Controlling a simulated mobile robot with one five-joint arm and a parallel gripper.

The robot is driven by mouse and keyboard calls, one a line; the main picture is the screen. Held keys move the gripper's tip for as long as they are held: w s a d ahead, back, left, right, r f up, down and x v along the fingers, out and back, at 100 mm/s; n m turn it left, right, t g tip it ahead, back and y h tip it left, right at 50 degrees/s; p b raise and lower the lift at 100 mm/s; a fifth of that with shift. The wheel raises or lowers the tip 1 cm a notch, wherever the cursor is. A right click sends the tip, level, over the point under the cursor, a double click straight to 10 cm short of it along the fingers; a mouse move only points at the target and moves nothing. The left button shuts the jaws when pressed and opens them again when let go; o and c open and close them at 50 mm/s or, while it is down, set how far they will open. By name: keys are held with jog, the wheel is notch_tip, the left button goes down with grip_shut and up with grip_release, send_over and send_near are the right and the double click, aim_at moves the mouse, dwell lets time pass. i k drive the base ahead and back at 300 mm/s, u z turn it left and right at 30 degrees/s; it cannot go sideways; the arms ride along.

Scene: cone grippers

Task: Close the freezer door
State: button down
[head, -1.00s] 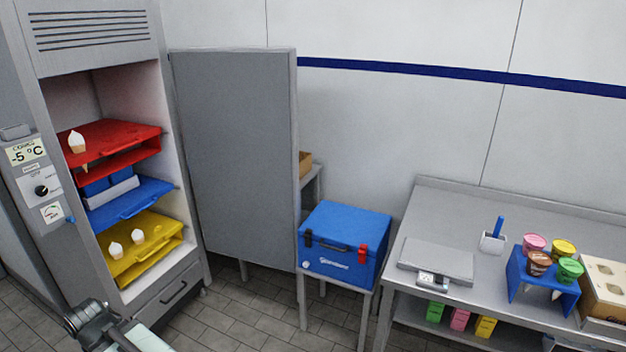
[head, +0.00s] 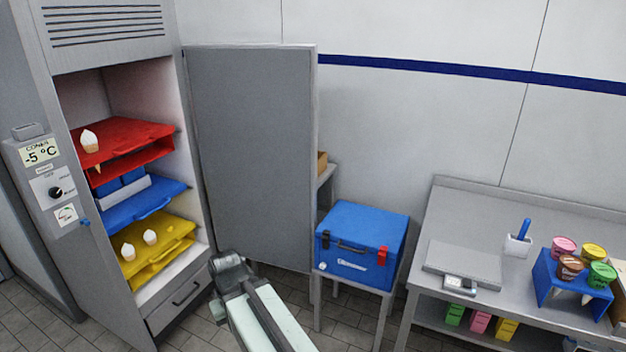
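The freezer (head: 112,18) is a tall grey cabinet at the left, with a -5 °C display on its side panel. Its grey door (head: 250,150) stands wide open, hinged at the cabinet's right edge and swung out to the right. Inside, a red shelf tray (head: 140,132), a blue one (head: 160,202) and a yellow one (head: 175,232) are stacked, with cones on the red and yellow ones. My arm reaches up from the bottom, its dark joint in front of the door's lower left part; contact cannot be told. My gripper itself cannot be made out.
A blue cool box (head: 360,240) sits on a small stand right of the door. A metal table (head: 470,210) at the right holds a scale (head: 462,262) and several coloured tubs on a blue stand (head: 550,285). Tiled floor (head: 90,320) shows in front of the freezer.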

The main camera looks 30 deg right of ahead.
aim_at(254, 106)
jog(key=i, duration=1)
jog(key=z, duration=0.05)
